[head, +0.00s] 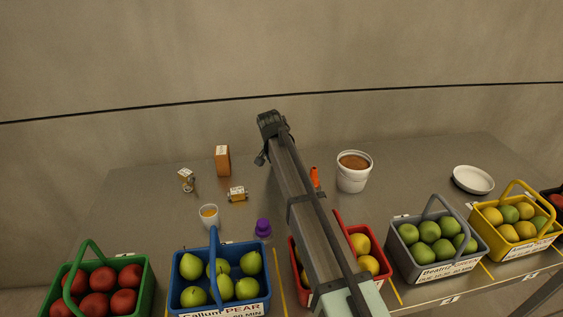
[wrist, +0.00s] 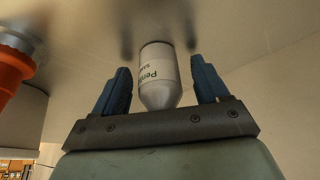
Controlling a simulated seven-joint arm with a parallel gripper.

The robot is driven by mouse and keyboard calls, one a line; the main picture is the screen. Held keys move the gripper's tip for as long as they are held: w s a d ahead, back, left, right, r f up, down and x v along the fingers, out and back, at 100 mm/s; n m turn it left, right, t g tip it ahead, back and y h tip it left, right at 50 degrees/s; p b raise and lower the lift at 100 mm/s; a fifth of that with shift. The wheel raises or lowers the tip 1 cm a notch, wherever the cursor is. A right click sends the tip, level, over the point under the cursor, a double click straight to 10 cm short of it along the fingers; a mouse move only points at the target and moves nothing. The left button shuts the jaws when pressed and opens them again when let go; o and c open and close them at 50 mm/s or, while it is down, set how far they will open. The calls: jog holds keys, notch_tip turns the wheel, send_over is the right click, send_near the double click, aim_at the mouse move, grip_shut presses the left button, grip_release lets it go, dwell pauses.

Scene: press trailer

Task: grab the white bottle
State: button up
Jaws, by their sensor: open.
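The white bottle (wrist: 160,88) shows in the wrist view, with dark printed letters on its label and a tapered end toward my gripper's base. My gripper (wrist: 158,66) is open, with one blue-grey finger on each side of the bottle. Gaps show between the bottle and both fingers, so neither appears to touch it. In the head view I cannot make out the bottle, and my arm covers the middle of the table.
An orange-topped item (wrist: 14,72) is at the left of the wrist view. In the head view, an orange item (head: 315,178) and a white tub (head: 352,174) stand right of my arm. A purple-topped item (head: 263,229) stands left. Fruit baskets (head: 215,303) line the front edge.

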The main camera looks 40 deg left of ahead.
jog(key=shift+c, duration=0.3)
jog(key=c, duration=1.1)
